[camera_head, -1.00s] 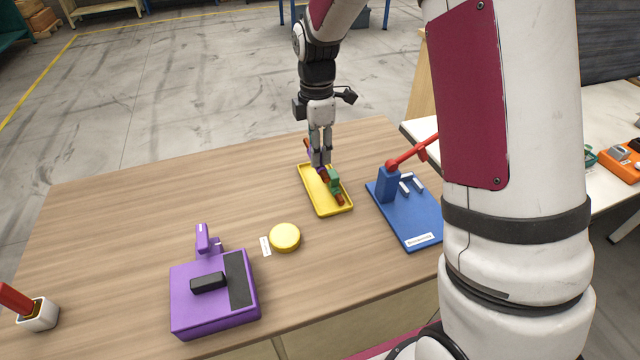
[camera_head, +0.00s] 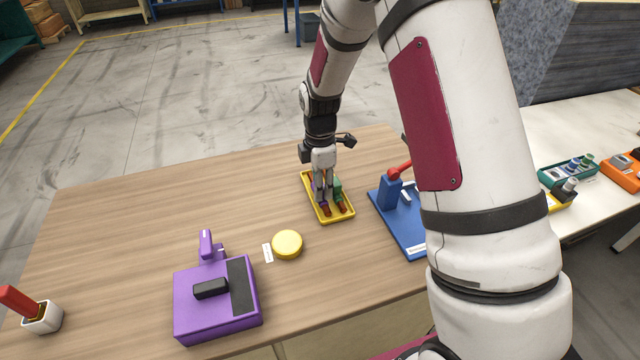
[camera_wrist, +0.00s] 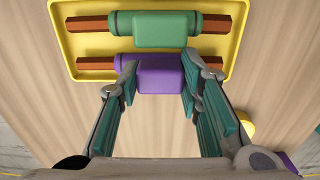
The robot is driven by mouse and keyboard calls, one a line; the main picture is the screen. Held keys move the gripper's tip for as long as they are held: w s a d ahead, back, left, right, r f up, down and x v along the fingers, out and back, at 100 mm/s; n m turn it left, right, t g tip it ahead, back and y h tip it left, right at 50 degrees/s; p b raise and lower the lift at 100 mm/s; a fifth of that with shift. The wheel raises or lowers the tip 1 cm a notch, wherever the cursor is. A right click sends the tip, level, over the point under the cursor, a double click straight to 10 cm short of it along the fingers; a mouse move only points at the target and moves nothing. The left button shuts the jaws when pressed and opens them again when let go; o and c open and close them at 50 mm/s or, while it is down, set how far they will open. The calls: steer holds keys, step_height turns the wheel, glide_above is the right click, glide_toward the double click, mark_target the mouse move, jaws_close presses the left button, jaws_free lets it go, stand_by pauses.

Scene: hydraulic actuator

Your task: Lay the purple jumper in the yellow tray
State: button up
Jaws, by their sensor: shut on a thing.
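The purple jumper (camera_wrist: 146,74), a purple block with copper-coloured ends, is between the fingers of my gripper (camera_wrist: 159,76), which is shut on its middle. It is inside the outline of the yellow tray (camera_wrist: 68,64), side by side with and roughly parallel to a green jumper (camera_wrist: 166,29). In the head view my gripper (camera_head: 323,200) is low over the tray (camera_head: 345,217) and covers much of the purple jumper. The green jumper (camera_head: 337,187) is just right of the fingers. I cannot tell whether the purple jumper touches the tray floor.
A blue base with a red lever (camera_head: 398,218) stands close right of the tray. A yellow round button (camera_head: 287,244) and a purple device (camera_head: 217,300) are nearer. A white cup (camera_head: 42,317) is at the left. The table's left and back are clear.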

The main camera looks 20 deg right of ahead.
steer(key=o, duration=1.2)
steer(key=shift+f, duration=0.1)
steer(key=shift+c, duration=0.2)
steer(key=s+r+m+t, duration=0.1)
steer(key=s+r+m, duration=0.15)
steer(key=r, duration=0.75)
steer(key=s+r+m, duration=0.2)
steer(key=s+r, duration=0.2)
steer(key=r, duration=0.7)
steer(key=s+r+m+t, duration=0.2)
steer(key=s+m, duration=0.4)
steer(key=s, duration=0.5)
steer(key=s+r+m+t, duration=0.1)
steer(key=s+r+m, duration=0.3)
steer(key=s+m, duration=0.3)
steer(key=s, duration=0.4)
steer(key=shift+s+d+t, duration=0.2)
steer(key=shift+s+t, duration=0.05)
steer(key=shift+t, duration=0.15)
steer(key=shift+m, duration=0.25)
